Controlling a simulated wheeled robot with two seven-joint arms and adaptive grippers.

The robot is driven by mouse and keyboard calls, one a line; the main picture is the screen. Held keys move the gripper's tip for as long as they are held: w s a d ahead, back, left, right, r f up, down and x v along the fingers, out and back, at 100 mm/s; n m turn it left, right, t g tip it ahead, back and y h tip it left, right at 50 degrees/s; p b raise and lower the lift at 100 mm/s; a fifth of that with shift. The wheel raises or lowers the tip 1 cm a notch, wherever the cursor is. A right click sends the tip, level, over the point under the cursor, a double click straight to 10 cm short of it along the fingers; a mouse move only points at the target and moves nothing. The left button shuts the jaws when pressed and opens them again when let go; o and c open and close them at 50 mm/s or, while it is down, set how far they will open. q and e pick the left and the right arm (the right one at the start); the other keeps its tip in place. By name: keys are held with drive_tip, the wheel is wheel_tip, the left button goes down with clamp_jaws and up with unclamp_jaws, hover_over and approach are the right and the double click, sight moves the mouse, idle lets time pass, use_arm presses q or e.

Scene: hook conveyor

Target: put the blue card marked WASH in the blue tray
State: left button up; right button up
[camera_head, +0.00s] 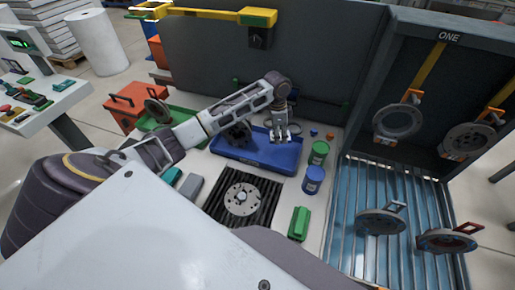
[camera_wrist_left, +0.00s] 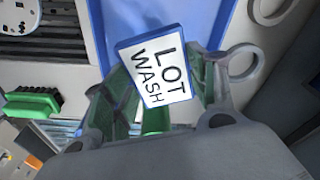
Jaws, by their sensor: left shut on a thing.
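The card (camera_wrist_left: 158,70) is a white plate with a blue edge, marked LOT and WASH, and fills the middle of the left wrist view. My left gripper (camera_head: 280,137) is shut on it; green finger parts show on both sides of the card. The blue tray (camera_head: 278,166) stands on the bench, and in the head view the gripper is over its right part. The tray also shows behind the card in the left wrist view (camera_wrist_left: 196,18). The card is too small to make out in the head view. My right gripper is not in view.
A dark round part (camera_head: 237,133) sits in the tray. A green tin (camera_head: 319,152) and a blue tin (camera_head: 313,180) stand to its right. A metal disc (camera_head: 242,199) lies on a black ribbed mat in front, near a green brush (camera_head: 299,223).

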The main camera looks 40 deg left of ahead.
use_arm(q)
hover_over(278, 153)
drive_tip(key=shift+s+a+f, duration=0.1)
drive_tip(key=shift+s+f, duration=0.05)
drive_tip(key=shift+f, duration=3)
drive_tip(key=shift+f+p, duration=0.3)
drive_tip(key=shift+f, duration=1.6)
drive_tip(key=o, duration=0.8)
drive_tip(key=shift+f, duration=0.1)
drive_tip(key=shift+o, duration=0.2)
drive_tip(key=r, duration=0.8)
drive_tip(key=s+a+r, duration=0.1)
drive_tip(key=r, duration=0.3)
drive_tip(key=shift+a+r, duration=0.1)
